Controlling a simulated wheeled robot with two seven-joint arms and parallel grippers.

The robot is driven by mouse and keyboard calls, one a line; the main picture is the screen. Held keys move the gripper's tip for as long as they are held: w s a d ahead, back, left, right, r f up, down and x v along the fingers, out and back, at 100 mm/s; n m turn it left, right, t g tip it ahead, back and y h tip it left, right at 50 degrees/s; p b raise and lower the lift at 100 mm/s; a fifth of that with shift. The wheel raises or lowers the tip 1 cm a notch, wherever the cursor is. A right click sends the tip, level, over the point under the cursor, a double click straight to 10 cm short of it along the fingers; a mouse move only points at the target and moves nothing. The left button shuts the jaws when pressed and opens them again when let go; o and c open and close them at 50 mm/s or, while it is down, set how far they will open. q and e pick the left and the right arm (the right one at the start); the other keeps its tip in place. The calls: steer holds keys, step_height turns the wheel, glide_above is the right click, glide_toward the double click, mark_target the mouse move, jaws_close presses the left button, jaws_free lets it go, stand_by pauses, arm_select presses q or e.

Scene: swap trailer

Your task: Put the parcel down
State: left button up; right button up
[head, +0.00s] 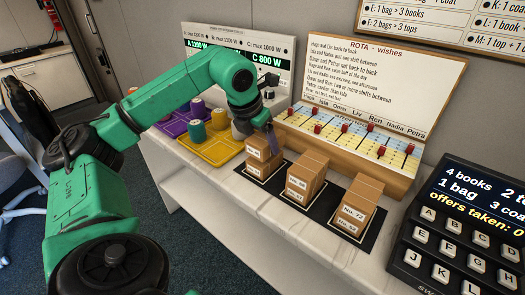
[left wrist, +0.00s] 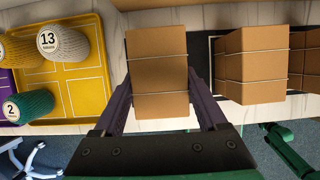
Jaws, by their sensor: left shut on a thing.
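My left gripper (head: 272,138) is shut on a brown cardboard parcel (head: 257,150) with a white label. The parcel is the top one at the leftmost black mat (head: 247,177), right above a lower parcel (head: 254,169). I cannot tell whether the held parcel rests on it or hangs just above it. In the left wrist view the held parcel (left wrist: 157,75) lies between the two dark fingers of the gripper (left wrist: 160,90).
Two more parcel stacks stand to the right, a middle one (head: 304,178) and a right one (head: 354,208). A yellow tray (head: 222,152) with coloured spools is on the left. A rota board (head: 390,170) stands behind. A dark keypad panel (head: 460,235) is at the right.

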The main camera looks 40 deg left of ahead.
arm_select(q)
steer(key=shift+f, duration=0.8)
steer(key=shift+a+f, duration=0.15)
steer(key=shift+f, duration=0.15)
steer(key=o, duration=1.4)
steer(key=shift+r, duration=0.35)
steer(key=p+v, duration=0.1)
steer(key=v, duration=1)
steer(key=shift+s+r, duration=0.25)
steer(key=shift+r, duration=0.05)
arm_select(e)
steer(key=shift+w+d+r, duration=0.1)
steer(key=shift+d+r, duration=0.3)
steer(key=shift+r, duration=0.3)
steer(key=shift+a, duration=0.1)
